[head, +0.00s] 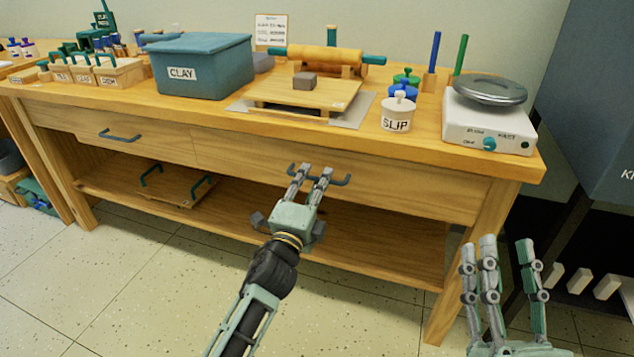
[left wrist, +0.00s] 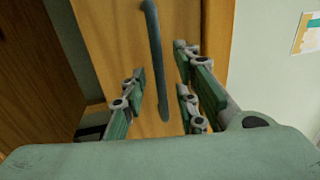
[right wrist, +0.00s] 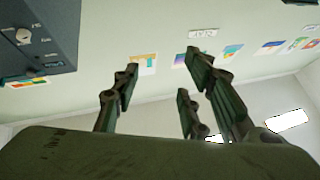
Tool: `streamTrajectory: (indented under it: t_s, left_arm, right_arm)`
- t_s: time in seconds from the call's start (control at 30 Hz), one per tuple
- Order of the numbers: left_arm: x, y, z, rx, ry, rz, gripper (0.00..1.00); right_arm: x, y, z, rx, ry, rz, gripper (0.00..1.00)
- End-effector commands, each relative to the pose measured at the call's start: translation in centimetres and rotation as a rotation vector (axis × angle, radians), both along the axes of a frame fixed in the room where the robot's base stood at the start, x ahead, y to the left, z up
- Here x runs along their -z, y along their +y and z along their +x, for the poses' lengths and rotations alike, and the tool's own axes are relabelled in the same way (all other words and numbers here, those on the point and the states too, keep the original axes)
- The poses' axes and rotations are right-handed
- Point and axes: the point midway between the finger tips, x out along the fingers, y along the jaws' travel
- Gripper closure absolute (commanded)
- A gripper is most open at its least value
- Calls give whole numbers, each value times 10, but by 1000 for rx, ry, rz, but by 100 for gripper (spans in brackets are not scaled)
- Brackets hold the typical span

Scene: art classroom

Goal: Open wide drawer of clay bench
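The clay bench (head: 370,118) has a wide drawer (head: 420,186) in its right front, which looks shut. A dark blue-grey bar handle (head: 342,181) is on its face. My left gripper (head: 312,173) reaches up to this handle. In the left wrist view the handle (left wrist: 156,65) runs between the spread fingers of my left gripper (left wrist: 160,75); I cannot tell whether any finger touches it. My fingers hide part of the handle in the head view. My right gripper (head: 508,245) is open and empty, right of the bench's front leg; it also shows in the right wrist view (right wrist: 160,75).
A narrower drawer (head: 160,139) at the left looks shut. The lower shelf (head: 390,262) is below. On top stand a clay bin (head: 215,72), a slip jar (head: 396,112) and a scale (head: 485,130). A dark kiln-like cabinet (head: 595,90) is at right. The floor (head: 130,285) in front is clear.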

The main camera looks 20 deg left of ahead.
Motion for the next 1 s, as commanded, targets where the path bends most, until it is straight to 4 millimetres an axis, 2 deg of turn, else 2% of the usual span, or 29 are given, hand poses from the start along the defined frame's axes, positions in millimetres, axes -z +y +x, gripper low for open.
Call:
streamTrajectory:
  t_s: [0.13, 0.43, 0.73, 1.0]
  left_arm:
    - [-1, 0, 11, 0, 1, 1, 72]
    - [-2, 0, 13, 0, 1, 0, 73]
    - [-2, 0, 13, 0, 1, 0, 99]
    - [-2, 0, 13, 0, 1, -1, 100]
  right_arm:
    - [-8, 0, -6, -2, -51, 15, 60]
    - [-11, -1, -7, -3, -63, 19, 60]
    - [-10, -1, -7, -3, -62, 19, 60]
    - [-10, -1, -7, -3, -61, 18, 60]
